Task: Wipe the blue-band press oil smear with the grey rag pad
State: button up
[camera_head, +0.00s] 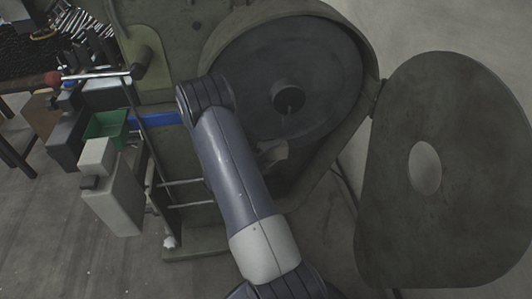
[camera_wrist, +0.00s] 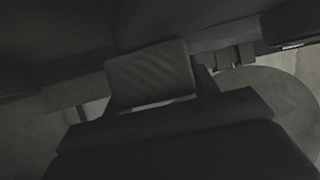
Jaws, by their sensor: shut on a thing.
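The blue-band press (camera_head: 182,30) fills the middle of the head view, with its blue band (camera_head: 182,119) partly behind my arm. Its large dark flywheel (camera_head: 325,75) is exposed. In the head view my arm hides most of the gripper area. I cannot make out the oil smear in either view.
A large guard cover (camera_head: 440,170) with a round hole hangs open at the right. Grey boxes (camera_head: 112,190), a green bin (camera_head: 105,128) and a red-knobbed lever (camera_head: 95,75) stick out at the left. A cluttered bench is at far left. Floor is clear at lower left.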

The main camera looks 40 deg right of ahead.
aim_at(280, 154)
jog(key=shift+s+d+p, duration=0.2)
jog(key=shift+s+d, duration=0.3)
jog(key=shift+d, duration=0.4)
jog(key=shift+s+d+p, duration=0.15)
jog(key=shift+s+d, duration=0.3)
jog(key=shift+d, duration=0.4)
jog(key=shift+a, duration=0.15)
